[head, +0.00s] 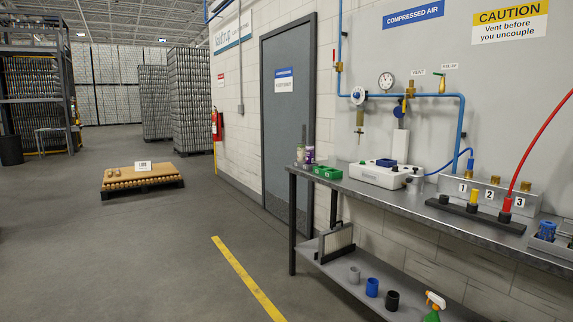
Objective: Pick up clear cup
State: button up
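No cup is plainly recognisable as the clear cup at this distance. A small pale grey, see-through-looking piece (415,184) stands on the metal bench (350,184), just right of the white box with a blue block on it; it may be a clear cup. A light grey cup-shaped piece (354,275) stands on the lower shelf, left of a blue one (372,287) and a black one (392,300); I cannot tell whether it is clear. My gripper is not in view.
The white box (378,174), a green tray (327,172) and a purple can (309,154) are on the bench. A red hose (543,147) runs down to numbered fittings. A spray bottle (433,305) stands on the lower shelf. Floor left of the yellow line (247,277) is open.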

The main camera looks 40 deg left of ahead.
aim_at(332, 159)
jog(key=u, duration=1.85)
jog(key=i, duration=1.45)
jog(key=u, duration=0.65)
jog(key=i, duration=1.75)
jog(key=z, duration=0.2)
jog(key=i, duration=1.15)
jog(key=z, duration=1.6)
jog(key=i, duration=0.8)
jog(key=z, duration=0.9)
